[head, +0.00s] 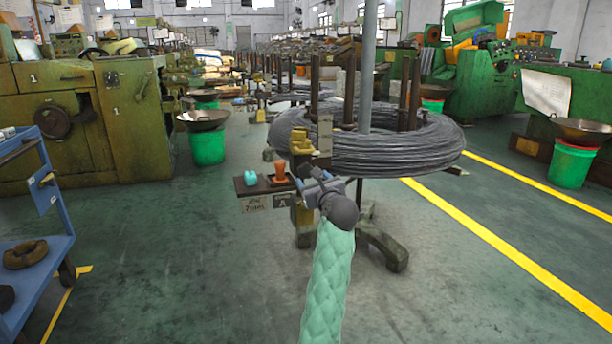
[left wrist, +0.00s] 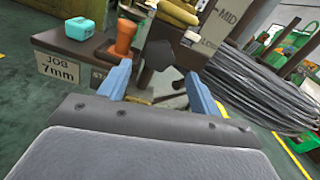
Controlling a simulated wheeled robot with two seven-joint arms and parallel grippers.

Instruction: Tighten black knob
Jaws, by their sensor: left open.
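A black knob (left wrist: 160,54) shows in the left wrist view as a dark, faceted shape on the stand, just beyond the gap between my fingertips. In the head view I cannot make it out behind my gripper. My left gripper (head: 308,176) is at the stand beside the wire coil. Its two blue fingers show apart in the left wrist view (left wrist: 158,72), with nothing clearly held between them. Whether the fingertips touch the knob I cannot tell. My right gripper is not in view.
A small shelf (head: 246,188) on the stand holds a teal box (head: 251,178) and an orange stamp-like object (head: 280,171). A large wire coil (head: 400,150) sits behind. A blue cart (head: 40,250) stands at left. The floor between is clear.

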